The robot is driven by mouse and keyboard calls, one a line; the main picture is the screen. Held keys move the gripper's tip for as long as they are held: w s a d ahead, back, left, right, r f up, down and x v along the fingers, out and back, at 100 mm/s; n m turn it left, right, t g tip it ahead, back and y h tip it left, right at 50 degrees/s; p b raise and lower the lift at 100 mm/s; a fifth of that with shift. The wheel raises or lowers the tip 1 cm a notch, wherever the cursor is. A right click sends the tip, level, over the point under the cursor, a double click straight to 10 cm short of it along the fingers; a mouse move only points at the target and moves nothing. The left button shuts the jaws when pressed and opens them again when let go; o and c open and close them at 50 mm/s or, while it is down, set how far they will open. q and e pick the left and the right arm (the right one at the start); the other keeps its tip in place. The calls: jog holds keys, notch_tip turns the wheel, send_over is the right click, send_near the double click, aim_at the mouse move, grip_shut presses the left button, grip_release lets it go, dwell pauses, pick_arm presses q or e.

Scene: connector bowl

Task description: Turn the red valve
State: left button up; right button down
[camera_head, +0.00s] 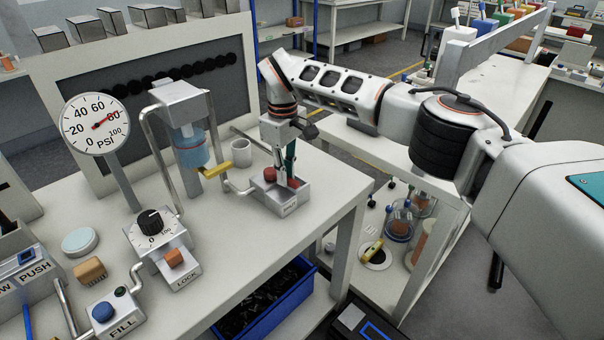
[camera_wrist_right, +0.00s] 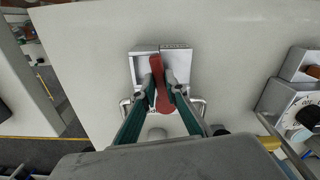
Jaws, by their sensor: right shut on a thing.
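The red valve (camera_head: 270,174) is a long red handle on a small grey metal box (camera_head: 284,202) near the right end of the white workbench. In the right wrist view the red valve (camera_wrist_right: 157,72) lies between the fingers, its rounded end toward the camera. My right gripper (camera_head: 286,172) reaches down onto it from above and is shut on it. Its green fingers flank the handle in the right wrist view (camera_wrist_right: 159,92). Part of the valve is hidden behind the fingers in the head view. My left gripper is in neither view.
A white mug (camera_head: 241,152) and a pipe with a yellow lever (camera_head: 214,171) stand just left of the box. A dial gauge (camera_head: 94,124), a black knob unit (camera_head: 152,222) and a FILL box (camera_head: 110,312) are further left. The bench edge is close on the right.

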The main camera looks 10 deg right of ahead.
jog(key=shift+s+a+r+m, duration=0.1)
jog(key=shift+s+a+m, duration=0.25)
jog(key=shift+m, duration=0.65)
jog(key=c, duration=2)
grip_release()
jog(key=shift+c, duration=0.2)
jog(key=shift+r, duration=0.15)
notch_tip(320, 180, up, 12)
jog(key=shift+f, duration=0.2)
